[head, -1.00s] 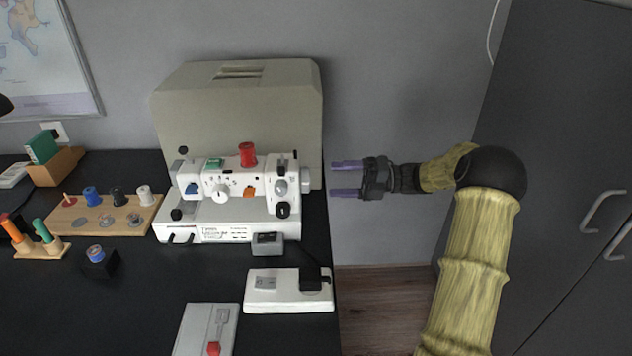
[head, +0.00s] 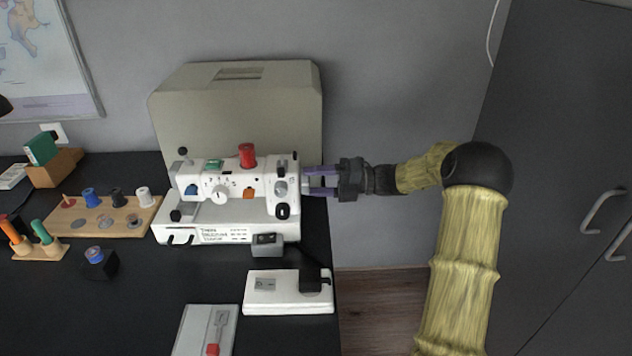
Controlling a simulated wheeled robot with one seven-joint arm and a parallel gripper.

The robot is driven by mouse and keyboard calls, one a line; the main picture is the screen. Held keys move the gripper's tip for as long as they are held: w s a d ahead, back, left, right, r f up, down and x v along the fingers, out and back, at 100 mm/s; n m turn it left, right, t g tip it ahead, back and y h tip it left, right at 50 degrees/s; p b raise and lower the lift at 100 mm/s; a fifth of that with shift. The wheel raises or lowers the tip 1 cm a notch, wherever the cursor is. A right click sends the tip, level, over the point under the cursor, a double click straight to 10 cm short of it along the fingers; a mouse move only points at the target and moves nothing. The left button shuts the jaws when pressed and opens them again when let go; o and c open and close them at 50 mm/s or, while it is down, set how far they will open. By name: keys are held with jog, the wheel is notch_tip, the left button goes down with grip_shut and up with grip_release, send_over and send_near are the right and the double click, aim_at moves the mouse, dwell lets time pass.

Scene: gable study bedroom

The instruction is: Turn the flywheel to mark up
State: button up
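A white sewing machine (head: 240,209) stands on the black table in the head view, with a red spool on its top. Its flywheel (head: 305,171) is at the right end of the machine and is mostly hidden; no mark on it can be made out. My gripper (head: 306,179) points left from the right side, its two purple fingers level with the flywheel. The fingers are apart, one above the other, with their tips at the machine's right end. I cannot tell whether they touch the wheel.
A beige case (head: 240,105) stands behind the machine. A white power box (head: 288,292) and a grey pedal (head: 207,330) lie in front. A wooden spool rack (head: 70,217) is at the left. The table ends just right of the machine.

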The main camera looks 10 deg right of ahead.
jog(key=shift+r+m+p, duration=0.1)
jog(key=shift+m+p, duration=5.55)
jog(key=shift+m, duration=1.15)
jog(key=o, duration=1)
jog(key=shift+d, duration=0.15)
